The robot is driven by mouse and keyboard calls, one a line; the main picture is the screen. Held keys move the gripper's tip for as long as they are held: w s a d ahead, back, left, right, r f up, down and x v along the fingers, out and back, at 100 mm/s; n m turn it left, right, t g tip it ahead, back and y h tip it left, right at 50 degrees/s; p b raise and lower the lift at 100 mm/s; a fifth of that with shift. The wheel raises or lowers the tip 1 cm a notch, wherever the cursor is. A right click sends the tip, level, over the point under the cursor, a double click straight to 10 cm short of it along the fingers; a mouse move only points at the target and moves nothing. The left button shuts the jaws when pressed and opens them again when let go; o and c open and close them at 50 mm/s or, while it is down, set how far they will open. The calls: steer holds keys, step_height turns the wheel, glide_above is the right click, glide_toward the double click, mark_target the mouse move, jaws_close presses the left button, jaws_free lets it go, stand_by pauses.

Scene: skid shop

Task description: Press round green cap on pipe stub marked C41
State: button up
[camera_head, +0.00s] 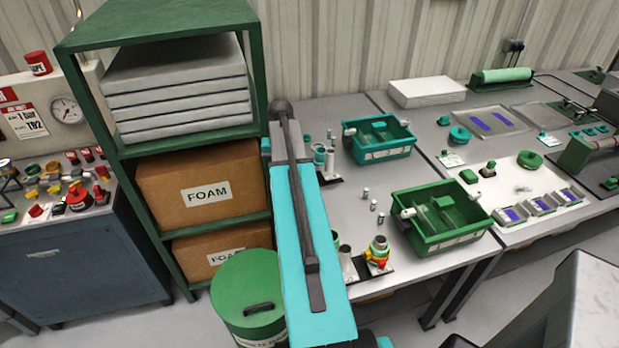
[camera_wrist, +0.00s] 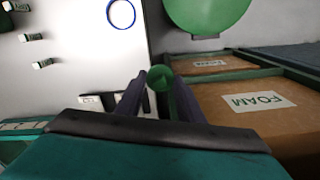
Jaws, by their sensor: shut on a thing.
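In the wrist view my gripper (camera_wrist: 158,85) is shut on a round green cap (camera_wrist: 159,77), held between the dark fingertips. In the head view my gripper is hidden behind my cyan arm. Grey pipe stubs stand in two groups on the table: a front group (camera_head: 346,263) just right of my arm and a back group (camera_head: 319,154). Part of both groups is hidden by my arm. No C41 mark is legible in either view. In the wrist view a dark base with a white label (camera_wrist: 90,100) lies partly behind the left finger.
A fitting with coloured rings (camera_head: 378,253) stands beside the front stubs. Green (camera_head: 438,240) and teal (camera_head: 362,155) bins stand to the right. Several small grey pegs (camera_head: 374,205) stand between. A green-lidded drum (camera_head: 240,283) and shelf with FOAM boxes (camera_head: 205,193) flank my arm's left.

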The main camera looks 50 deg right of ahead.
steer(key=w+a+r+n, duration=0.2)
steer(key=w+a+n, duration=0.15)
steer(key=a, duration=0.45)
steer(key=w+a+r+n, duration=0.1)
steer(key=w+a+n, duration=0.1)
steer(key=w+a, duration=0.45)
steer(key=w+a+r+n, duration=0.2)
steer(key=w+a+n, duration=0.1)
steer(key=a, duration=0.6)
steer(key=a+r+n, duration=0.2)
steer(key=a+n, duration=0.1)
steer(key=a, duration=0.8)
steer(key=w+a+r+n, duration=0.1)
steer(key=a+n, duration=0.3)
steer(key=a, duration=0.7)
steer(key=shift+w+a+r+b, duration=0.25)
steer(key=shift+a+r+b, duration=0.15)
steer(key=shift+r, duration=0.05)
steer(key=shift+s+n, duration=0.15)
steer(key=shift+n, duration=0.1)
